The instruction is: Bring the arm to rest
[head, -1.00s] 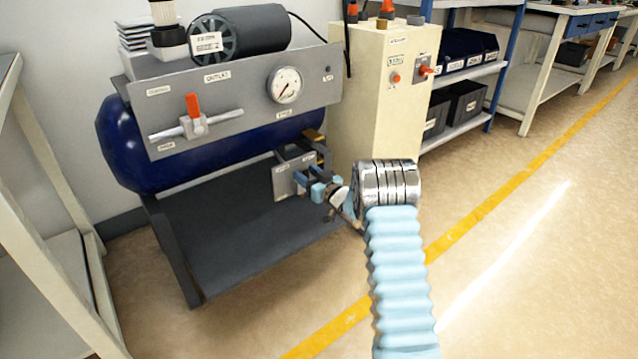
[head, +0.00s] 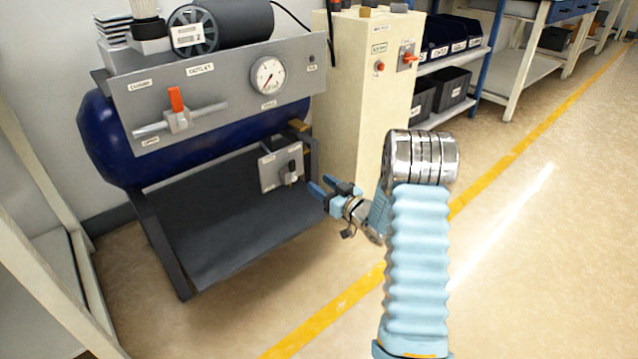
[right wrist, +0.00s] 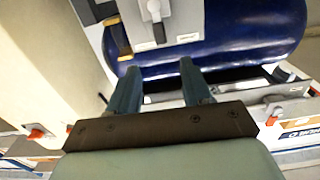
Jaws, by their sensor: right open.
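My right arm (head: 418,255), with a pale blue ribbed sleeve and a chrome joint, comes in from the bottom right in the head view. My right gripper (head: 322,188) points left toward the compressor stand. Its two blue fingers are apart with nothing between them. In the right wrist view the fingers (right wrist: 158,85) are also apart and empty, with the blue tank (right wrist: 250,35) and a grey plate (right wrist: 165,20) beyond them. In the head view the small grey plate (head: 281,167) with a dark knob is left of the fingers, apart from them. My left gripper is not in view.
The compressor has a blue tank (head: 100,140), a grey panel (head: 215,95) with an orange-handled valve (head: 177,105) and a gauge (head: 268,75). A cream cabinet (head: 350,110) stands behind my arm. A pale shelf frame (head: 50,220) is at left. Floor is open at right.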

